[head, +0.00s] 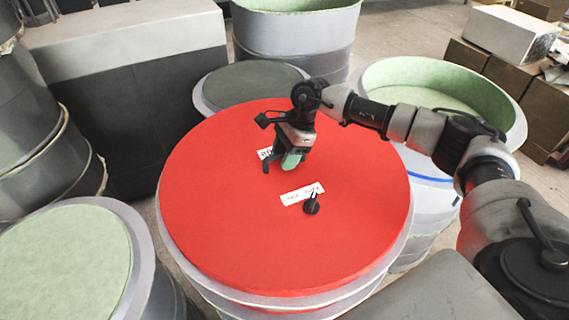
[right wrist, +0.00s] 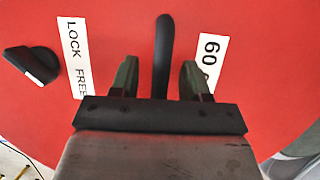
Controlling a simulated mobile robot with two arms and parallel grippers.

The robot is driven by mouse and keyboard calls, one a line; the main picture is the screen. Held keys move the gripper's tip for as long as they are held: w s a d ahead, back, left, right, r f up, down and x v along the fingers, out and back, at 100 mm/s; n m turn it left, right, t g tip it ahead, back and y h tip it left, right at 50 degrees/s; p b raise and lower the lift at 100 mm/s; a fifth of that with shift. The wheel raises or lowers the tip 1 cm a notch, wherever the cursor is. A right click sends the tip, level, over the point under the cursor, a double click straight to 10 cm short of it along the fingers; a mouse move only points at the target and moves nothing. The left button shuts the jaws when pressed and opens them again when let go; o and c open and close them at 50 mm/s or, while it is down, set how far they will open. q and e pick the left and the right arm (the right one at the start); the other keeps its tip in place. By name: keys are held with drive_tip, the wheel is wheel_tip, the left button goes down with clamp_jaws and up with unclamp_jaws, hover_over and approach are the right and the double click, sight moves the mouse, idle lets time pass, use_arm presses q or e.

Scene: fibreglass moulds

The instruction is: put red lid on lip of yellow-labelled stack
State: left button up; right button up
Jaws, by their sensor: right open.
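The red lid (head: 230,225) lies flat over the top of a grey round stack (head: 290,300) in the middle of the head view. A black knob (head: 312,206) and a white "LOCK FREE" label (right wrist: 76,58) are on the lid. My right gripper (head: 281,165) is low over the lid, behind the knob, pointing down. In the right wrist view its fingers (right wrist: 159,78) are open, with a black upright handle (right wrist: 163,45) showing between them; contact cannot be told. No yellow label shows. My left gripper is not in view.
A grey drum with a pale green top (head: 65,262) stands at the left. Another open green-lined drum (head: 440,78) is at the right behind my arm. A dark green-topped drum (head: 250,82) and a dark bin (head: 115,105) stand behind. Gaps between drums are narrow.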

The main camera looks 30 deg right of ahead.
clamp_jaws()
idle(1.4)
drive_tip(key=shift+w+r, duration=0.1)
drive_tip(key=shift+r, duration=0.05)
